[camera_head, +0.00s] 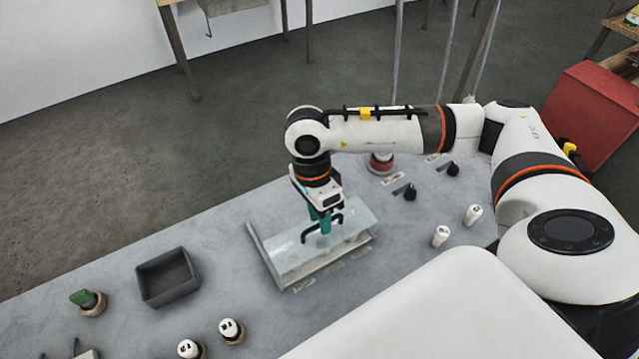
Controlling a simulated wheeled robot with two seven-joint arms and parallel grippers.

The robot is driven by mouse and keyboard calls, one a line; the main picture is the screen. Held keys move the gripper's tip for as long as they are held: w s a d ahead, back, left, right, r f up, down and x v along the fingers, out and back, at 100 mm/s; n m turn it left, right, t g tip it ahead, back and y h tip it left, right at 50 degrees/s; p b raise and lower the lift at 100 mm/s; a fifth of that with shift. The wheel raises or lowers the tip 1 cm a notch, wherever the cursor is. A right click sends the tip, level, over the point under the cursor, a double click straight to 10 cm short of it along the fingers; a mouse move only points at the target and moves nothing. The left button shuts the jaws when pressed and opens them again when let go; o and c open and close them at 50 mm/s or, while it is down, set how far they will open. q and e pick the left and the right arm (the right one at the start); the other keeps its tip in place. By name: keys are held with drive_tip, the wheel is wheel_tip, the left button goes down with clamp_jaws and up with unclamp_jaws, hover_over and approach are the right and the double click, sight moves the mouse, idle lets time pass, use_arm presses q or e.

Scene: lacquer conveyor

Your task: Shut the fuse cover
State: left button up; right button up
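The fuse cover (350,211) is a clear, pale panel with a black bar handle (308,237), on a long fuse housing (264,257) on the grey console. Pale shapes show faintly through it. How far the cover stands open is hard to tell. My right gripper (325,226) points down at the handle, its teal fingers close together at the middle of the bar. Whether they grip the bar is too small to tell. My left gripper is not in view.
A dark open tray (168,277) and a green knob (88,299) are on the console's left. White switches (232,329) stand in front, and others (441,236) to the right. Black knobs (410,193) and a red button (381,163) sit behind. The console between tray and housing is clear.

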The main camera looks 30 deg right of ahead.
sight(314, 224)
wheel_tip(314, 224, up, 12)
drive_tip(key=w+b, duration=0.2)
drive_tip(key=shift+w, duration=0.15)
drive_tip(key=shift+d+f, duration=0.1)
drive_tip(key=shift+f, duration=0.05)
idle(0.4)
